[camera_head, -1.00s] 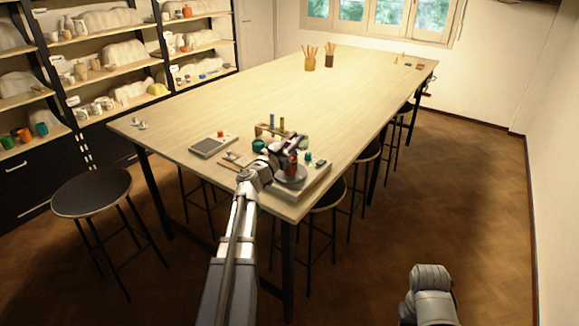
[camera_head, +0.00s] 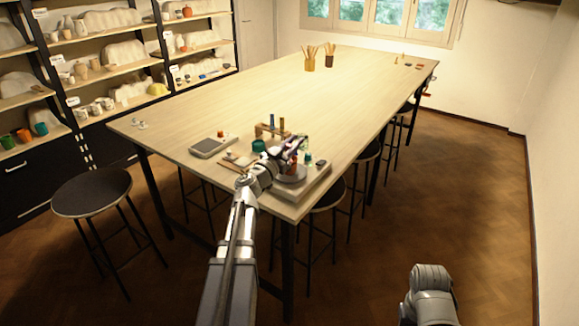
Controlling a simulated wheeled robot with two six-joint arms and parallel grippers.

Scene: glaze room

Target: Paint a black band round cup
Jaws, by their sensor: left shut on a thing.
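A small red-orange cup (camera_head: 293,170) shows in part on a grey round turntable (camera_head: 290,179) at the table's near right corner. My left gripper (camera_head: 295,145) is over the cup and hides its upper part. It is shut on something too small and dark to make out. I cannot tell whether what it holds touches the cup, and no black band can be made out from here. A teal pot (camera_head: 258,146) stands just left of the gripper. Part of my right arm shows at the bottom right, but its gripper is out of view.
A wooden rack (camera_head: 268,131) with upright tubes stands behind the turntable. A small green bottle (camera_head: 308,157) is right of it. A flat grey device (camera_head: 212,147) lies to the left. The middle of the long table (camera_head: 290,95) is clear. Stools (camera_head: 92,190) stand around it.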

